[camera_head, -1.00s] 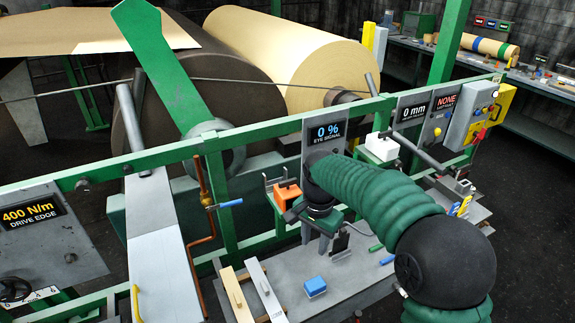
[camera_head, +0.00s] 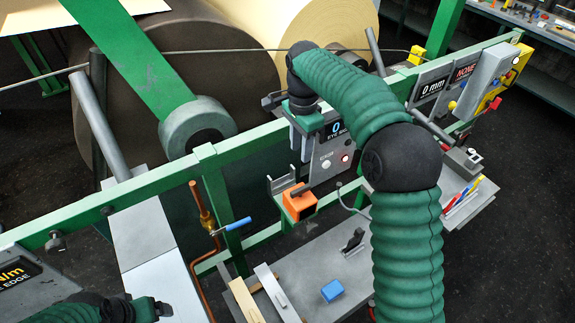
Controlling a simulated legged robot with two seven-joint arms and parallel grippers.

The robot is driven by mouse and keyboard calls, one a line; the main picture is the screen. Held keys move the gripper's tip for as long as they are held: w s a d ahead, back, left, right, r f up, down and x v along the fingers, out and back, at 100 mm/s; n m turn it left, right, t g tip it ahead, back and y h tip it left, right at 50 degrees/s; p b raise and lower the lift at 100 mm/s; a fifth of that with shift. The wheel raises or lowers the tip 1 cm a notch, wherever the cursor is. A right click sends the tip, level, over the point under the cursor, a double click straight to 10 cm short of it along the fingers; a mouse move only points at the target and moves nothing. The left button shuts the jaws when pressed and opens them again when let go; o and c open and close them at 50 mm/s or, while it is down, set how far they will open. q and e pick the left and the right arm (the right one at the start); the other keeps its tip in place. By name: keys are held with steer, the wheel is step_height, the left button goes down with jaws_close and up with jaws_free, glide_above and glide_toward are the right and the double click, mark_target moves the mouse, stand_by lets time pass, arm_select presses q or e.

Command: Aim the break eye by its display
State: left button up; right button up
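The eye signal display (camera_head: 336,128) is on a grey panel on the green rail. Its first digit reads 0; my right arm hides the rest. An orange box-shaped unit (camera_head: 300,203), which may be the break eye, sits in a bracket just left of and below the panel. My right gripper (camera_head: 302,132) points down in front of the panel's upper left, above the orange unit and apart from it. Its fingers blend with the panel, so its opening is unclear. My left gripper (camera_head: 160,310) is at the bottom left edge, far from the unit, its fingers too small to judge.
The green rail (camera_head: 270,127) crosses the view. A copper pipe with a blue-handled valve (camera_head: 237,224) stands left of the orange unit. A grey shelf (camera_head: 300,262) below holds a blue block (camera_head: 332,291). Large rolls (camera_head: 215,75) lie behind.

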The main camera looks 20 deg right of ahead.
steer(key=w, duration=0.1)
steer(key=p, duration=0.2)
glide_toward(301, 188)
steer(key=s, duration=0.2)
steer(key=f+p, duration=0.1)
steer(key=f, duration=0.1)
steer(key=w+f, duration=0.1)
steer(key=f, duration=0.2)
steer(key=w+f+p, duration=0.1)
steer(key=f, duration=0.2)
steer(key=shift+w+f+p, duration=0.25)
steer(key=shift+p, duration=0.05)
steer(key=shift+s+a+f, duration=0.1)
steer(key=shift+a+f, duration=0.05)
steer(key=shift+f, duration=0.15)
steer(key=shift+s+r, duration=0.1)
steer(key=shift+s, duration=0.45)
steer(key=shift+c, duration=0.6)
steer(key=shift+w, duration=0.25)
steer(key=c, duration=0.5)
arm_select(q)
steer(key=v, duration=0.5)
steer(key=shift+w+d+r, duration=0.15)
steer(key=shift+w, duration=0.1)
arm_select(e)
jaws_close()
